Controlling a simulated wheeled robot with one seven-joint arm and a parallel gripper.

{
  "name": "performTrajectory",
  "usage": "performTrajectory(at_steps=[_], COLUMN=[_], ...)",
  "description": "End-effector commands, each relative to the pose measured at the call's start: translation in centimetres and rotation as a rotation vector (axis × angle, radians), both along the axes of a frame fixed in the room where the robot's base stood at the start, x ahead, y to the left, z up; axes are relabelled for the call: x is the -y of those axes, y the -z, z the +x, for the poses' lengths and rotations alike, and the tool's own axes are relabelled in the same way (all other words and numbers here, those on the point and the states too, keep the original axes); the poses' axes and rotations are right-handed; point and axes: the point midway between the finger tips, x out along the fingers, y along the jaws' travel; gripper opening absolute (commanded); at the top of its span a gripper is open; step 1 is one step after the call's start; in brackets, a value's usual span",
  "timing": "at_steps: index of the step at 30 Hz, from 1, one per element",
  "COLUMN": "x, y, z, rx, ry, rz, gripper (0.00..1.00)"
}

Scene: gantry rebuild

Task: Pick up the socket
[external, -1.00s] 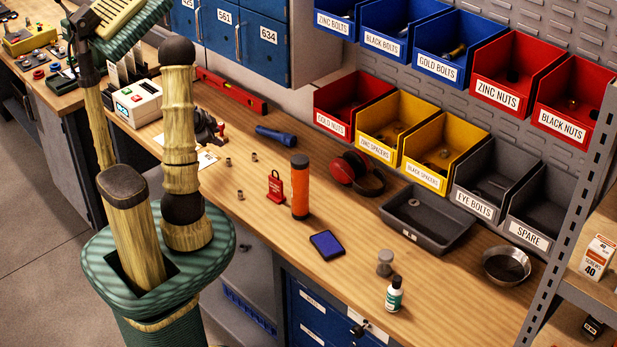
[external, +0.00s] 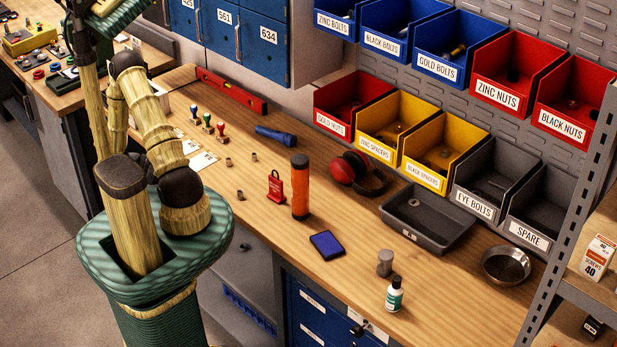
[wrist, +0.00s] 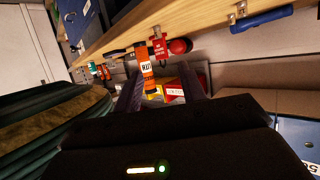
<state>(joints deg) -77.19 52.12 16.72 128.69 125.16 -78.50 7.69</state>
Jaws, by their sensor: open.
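Several small metal sockets stand on the wooden bench (external: 330,275), left of centre in the external view: one (external: 227,161), another (external: 254,156) and a nearer one (external: 240,194). The wrist view shows small metal pieces that look like sockets, one at the top right (wrist: 241,10) and one near the red tag (wrist: 157,31). My gripper (wrist: 161,88) shows as two dark fingers, apart and with nothing held between them. In the external view I cannot make out the gripper. No socket is between the fingers.
An orange cylinder (external: 300,188), a red tag stand (external: 276,188) and a blue torch (external: 276,136) stand or lie near the sockets. Several stamps (external: 207,122) are behind them. A grey tray (external: 428,225) is further right. The front bench around the blue pad (external: 327,244) is mostly clear.

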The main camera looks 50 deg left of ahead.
Motion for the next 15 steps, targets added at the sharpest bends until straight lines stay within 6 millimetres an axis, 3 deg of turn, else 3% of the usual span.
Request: performTrajectory(at_steps=[15], x=[0.56], y=[0.74], z=[0.73], rx=[-0.001], ry=[-0.001], rz=[0.0], gripper=[0.41])
